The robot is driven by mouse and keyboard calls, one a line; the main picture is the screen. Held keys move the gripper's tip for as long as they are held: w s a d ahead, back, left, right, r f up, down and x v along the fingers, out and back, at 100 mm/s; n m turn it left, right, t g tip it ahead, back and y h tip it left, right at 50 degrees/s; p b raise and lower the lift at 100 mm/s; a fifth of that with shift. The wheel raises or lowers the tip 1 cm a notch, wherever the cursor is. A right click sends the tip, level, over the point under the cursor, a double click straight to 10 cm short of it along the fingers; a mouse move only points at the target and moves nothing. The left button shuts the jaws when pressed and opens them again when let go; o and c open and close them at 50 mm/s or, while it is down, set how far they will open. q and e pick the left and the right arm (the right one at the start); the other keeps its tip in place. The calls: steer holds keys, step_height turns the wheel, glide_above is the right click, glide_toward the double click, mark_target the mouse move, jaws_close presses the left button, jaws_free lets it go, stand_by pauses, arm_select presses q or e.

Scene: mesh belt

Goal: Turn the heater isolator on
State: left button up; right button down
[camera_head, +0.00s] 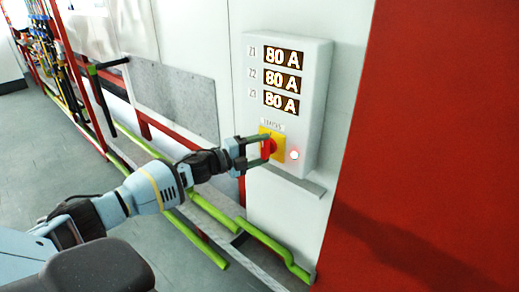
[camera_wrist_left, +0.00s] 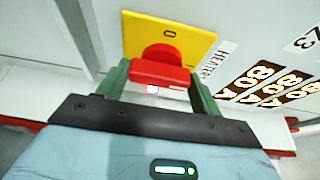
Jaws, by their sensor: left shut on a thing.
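The heater isolator is a red rotary handle (camera_head: 267,148) on a yellow plate (camera_head: 277,136), low on a pale wall box (camera_head: 313,110). In the left wrist view the red handle (camera_wrist_left: 160,72) lies between the green fingers, and the yellow plate (camera_wrist_left: 190,32) shows a "0" mark and a "HEATERS" label beside it. My left gripper (camera_head: 262,150) is at the handle and shut on it; its fingers also show in the left wrist view (camera_wrist_left: 158,80). My right gripper is not in view.
Three displays (camera_head: 283,80) on the box read 80 A. A lit round lamp (camera_head: 294,154) sits right of the isolator. A red panel (camera_head: 430,130) stands at the right. Green pipes (camera_head: 255,232) run below; grey floor is open at the left.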

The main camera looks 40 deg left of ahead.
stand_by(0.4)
arm_select(q)
steer(key=o, duration=1)
steer(key=shift+b+v, duration=0.3)
steer(key=shift+v, duration=3.6)
